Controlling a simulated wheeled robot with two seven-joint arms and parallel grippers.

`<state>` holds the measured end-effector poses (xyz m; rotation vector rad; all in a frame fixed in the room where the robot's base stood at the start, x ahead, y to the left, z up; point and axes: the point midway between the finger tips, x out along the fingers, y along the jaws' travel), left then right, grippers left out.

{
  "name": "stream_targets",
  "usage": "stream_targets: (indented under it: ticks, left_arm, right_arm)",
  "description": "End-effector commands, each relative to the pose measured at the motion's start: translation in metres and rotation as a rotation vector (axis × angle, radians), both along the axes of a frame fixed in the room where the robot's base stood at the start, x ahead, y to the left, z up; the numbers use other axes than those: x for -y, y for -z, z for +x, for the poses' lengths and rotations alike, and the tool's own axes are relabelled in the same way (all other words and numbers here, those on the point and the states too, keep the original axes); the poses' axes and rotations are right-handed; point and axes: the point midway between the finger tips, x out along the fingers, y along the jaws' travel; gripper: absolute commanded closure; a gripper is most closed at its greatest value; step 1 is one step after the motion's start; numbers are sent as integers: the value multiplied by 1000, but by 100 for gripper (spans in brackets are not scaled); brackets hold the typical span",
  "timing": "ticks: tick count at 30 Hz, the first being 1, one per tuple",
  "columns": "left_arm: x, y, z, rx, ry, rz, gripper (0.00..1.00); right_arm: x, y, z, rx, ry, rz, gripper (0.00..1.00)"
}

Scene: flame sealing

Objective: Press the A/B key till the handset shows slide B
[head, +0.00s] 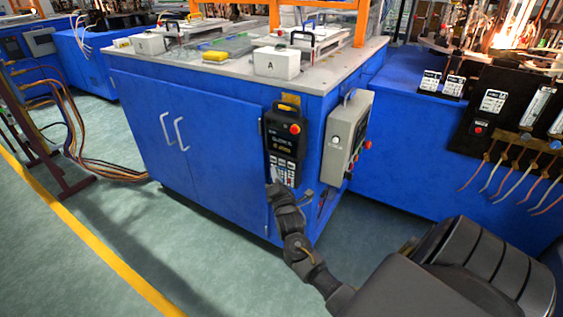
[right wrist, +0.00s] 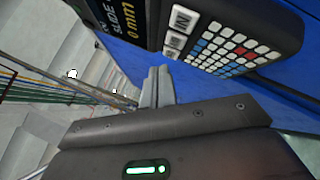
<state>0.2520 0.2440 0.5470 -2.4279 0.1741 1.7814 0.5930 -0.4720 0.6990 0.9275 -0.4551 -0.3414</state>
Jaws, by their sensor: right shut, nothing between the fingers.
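The black handset (head: 283,143) hangs upright on the blue cabinet's front, by its right corner. Its screen shows small yellow text that appears to read slide A in the head view. In the right wrist view the handset (right wrist: 208,10) lies sideways, with "SLIDE" and "0 mm" on screen; the slide letter is cut off. Its keys are white, blue and red; I cannot tell which one is A/B. My right gripper (head: 274,186) is shut and empty at the handset's lower left. Its closed fingertips (right wrist: 159,72) point toward the keypad's edge; contact is unclear. My left gripper is out of view.
A grey box (head: 346,136) with buttons hangs right of the handset. White blocks, one marked A (head: 277,63), stand on the cabinet top (head: 230,75). A second blue bench (head: 405,150) with a black panel is at right. Floor in front is open.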

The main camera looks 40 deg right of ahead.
Motion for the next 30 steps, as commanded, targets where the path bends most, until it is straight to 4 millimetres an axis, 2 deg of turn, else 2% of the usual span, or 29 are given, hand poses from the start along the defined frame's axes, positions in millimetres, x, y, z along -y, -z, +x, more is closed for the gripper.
stream_targets:
  ticks: [1,10,30]
  left_arm:
    - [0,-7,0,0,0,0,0]
    - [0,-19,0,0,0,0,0]
    - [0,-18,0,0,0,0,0]
  right_arm:
    - [-5,-3,-2,-1,0,2,100]
    - [-31,-1,-9,-1,0,2,100]
    - [-31,-1,-9,0,0,1,100]
